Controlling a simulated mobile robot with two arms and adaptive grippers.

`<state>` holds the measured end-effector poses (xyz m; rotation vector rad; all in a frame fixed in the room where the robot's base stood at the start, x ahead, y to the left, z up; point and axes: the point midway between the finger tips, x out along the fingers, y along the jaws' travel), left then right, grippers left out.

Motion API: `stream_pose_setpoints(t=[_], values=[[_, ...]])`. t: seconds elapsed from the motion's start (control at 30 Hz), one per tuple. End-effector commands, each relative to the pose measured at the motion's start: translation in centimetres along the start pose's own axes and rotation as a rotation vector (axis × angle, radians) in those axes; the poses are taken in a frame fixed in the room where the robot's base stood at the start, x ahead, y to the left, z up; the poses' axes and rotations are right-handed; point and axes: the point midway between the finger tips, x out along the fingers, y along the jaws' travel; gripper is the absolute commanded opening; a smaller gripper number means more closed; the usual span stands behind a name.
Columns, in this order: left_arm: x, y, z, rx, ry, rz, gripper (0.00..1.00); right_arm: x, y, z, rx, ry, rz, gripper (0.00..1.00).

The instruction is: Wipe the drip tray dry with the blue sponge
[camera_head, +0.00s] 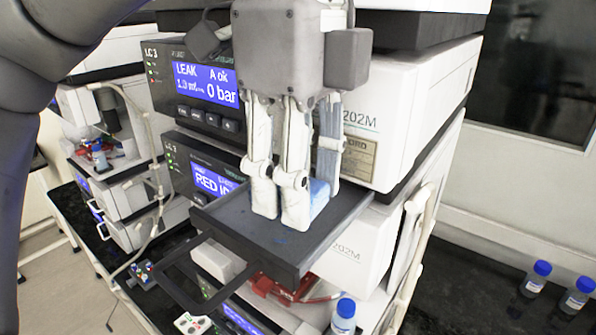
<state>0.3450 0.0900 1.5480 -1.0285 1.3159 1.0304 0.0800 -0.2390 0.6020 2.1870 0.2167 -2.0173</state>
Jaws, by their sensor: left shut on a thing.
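The dark drip tray (236,236) juts out from the front of the stacked instruments in the middle of the view. My left gripper (294,204) points down into the tray, with its pale fingers shut on the blue sponge (320,194). The sponge shows beside and behind the fingers, low over the tray floor. Its far side is hidden by the fingers, and I cannot tell how fully it touches the floor. Small bluish marks show on the tray floor in front of the fingers. My right gripper is not in view.
The upper instrument display (205,82) reads LEAK and 0 bar; a second display (212,180) sits lower. A blue-capped bottle (343,318) stands below the tray. More blue-capped bottles (536,279) stand on the dark bench at right. Pale tubing (415,235) runs beside the stack.

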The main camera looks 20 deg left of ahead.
Motion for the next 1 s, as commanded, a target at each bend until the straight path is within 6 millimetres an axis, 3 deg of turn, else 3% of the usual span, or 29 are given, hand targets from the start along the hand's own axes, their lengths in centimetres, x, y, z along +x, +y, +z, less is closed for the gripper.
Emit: stream_pose_setpoints(t=[1.0], values=[[1.8, 0.0, 0.0, 0.0, 0.0, 0.0, 0.2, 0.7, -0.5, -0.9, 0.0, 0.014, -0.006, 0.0]])
